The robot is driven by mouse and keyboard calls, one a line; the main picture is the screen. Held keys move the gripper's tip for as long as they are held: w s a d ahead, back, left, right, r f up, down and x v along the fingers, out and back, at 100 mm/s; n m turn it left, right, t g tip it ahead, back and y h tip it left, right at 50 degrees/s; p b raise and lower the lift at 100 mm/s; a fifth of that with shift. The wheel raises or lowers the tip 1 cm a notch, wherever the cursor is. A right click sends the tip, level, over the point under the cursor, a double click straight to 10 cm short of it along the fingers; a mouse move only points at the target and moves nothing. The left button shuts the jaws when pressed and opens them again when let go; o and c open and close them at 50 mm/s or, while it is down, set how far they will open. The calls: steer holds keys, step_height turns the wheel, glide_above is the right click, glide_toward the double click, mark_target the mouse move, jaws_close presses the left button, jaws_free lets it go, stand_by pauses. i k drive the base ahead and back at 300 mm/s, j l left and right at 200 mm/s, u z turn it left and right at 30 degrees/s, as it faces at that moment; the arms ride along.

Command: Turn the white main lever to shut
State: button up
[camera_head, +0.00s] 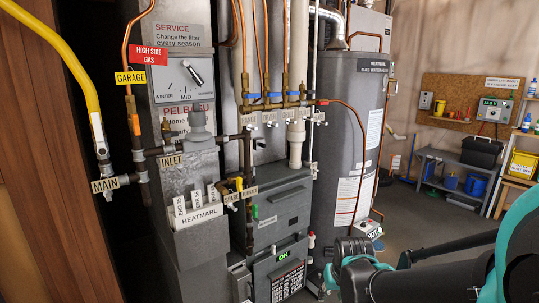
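The white main lever (98,130) is at the left, on the valve at the lower end of the yellow gas pipe (60,48). It stands nearly upright, roughly in line with the pipe, just above the "MAIN" label (110,184). My gripper (350,252) appears to be the dark end of my arm at the bottom centre-right, in front of the water heater's base. It is well to the right of and lower than the lever, with nothing visibly touching it. Its fingers are not clear enough to tell open from shut.
The grey furnace (200,251) fills the centre-left, with pipes and valves in front. Labels mark "INLET" (171,161) and "GARAGE" (130,78). A grey water heater (338,130) stands right of it. A wooden panel (35,200) borders the left. Open floor shows at right.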

mark_target(102, 150)
steer(key=u, duration=1.5)
